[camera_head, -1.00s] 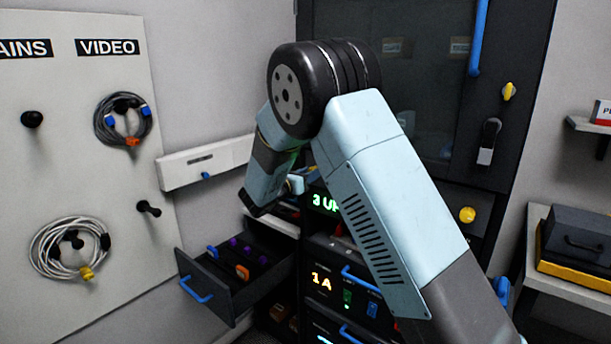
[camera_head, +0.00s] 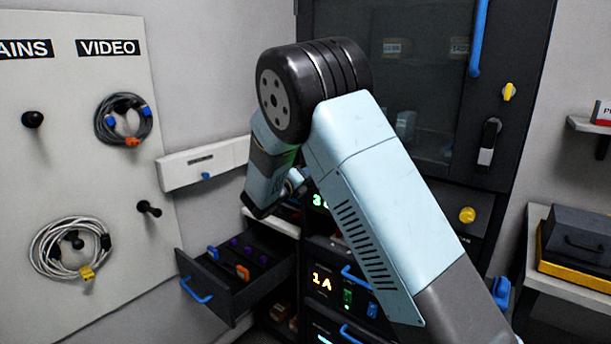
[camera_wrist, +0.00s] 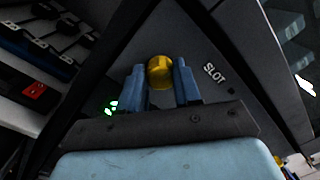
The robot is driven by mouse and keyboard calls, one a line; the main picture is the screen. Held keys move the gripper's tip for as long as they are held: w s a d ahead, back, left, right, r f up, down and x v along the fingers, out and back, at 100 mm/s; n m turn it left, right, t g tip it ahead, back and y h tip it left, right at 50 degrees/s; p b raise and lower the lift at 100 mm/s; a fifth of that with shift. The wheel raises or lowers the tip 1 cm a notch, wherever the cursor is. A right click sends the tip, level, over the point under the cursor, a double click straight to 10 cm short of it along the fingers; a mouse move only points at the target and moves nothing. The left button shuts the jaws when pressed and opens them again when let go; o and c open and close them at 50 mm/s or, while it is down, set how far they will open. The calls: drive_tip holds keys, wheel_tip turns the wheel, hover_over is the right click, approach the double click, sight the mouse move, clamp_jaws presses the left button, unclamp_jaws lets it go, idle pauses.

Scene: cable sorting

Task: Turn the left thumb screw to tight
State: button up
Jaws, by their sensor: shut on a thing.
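A yellow thumb screw (camera_wrist: 160,72) sits on a dark panel in the wrist view, beside the printed word SLOT. My gripper (camera_wrist: 161,82) has its two blue fingers on either side of this screw and is shut on it. How far the screw is turned cannot be read. In the head view my arm hides this screw and most of my gripper. Another yellow thumb screw (camera_head: 467,214) shows in the head view, on the dark panel right of my arm.
An open drawer (camera_head: 212,291) with coloured connectors juts out below and left of my arm. A board with hung cables (camera_head: 75,248) stands at the left. A dark cabinet door (camera_head: 410,60) is behind my arm. A shelf with a dark case (camera_head: 580,228) is at the right.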

drive_tip(key=shift+a+n, duration=0.25)
drive_tip(key=shift+n, duration=0.35)
drive_tip(key=o, duration=1.1)
drive_tip(key=shift+d, duration=0.1)
drive_tip(key=shift+c, duration=0.2)
drive_tip(key=shift+f, duration=0.1)
drive_tip(key=v, duration=1.3)
drive_tip(key=shift+s+a, duration=0.2)
drive_tip(key=shift+s, duration=0.1)
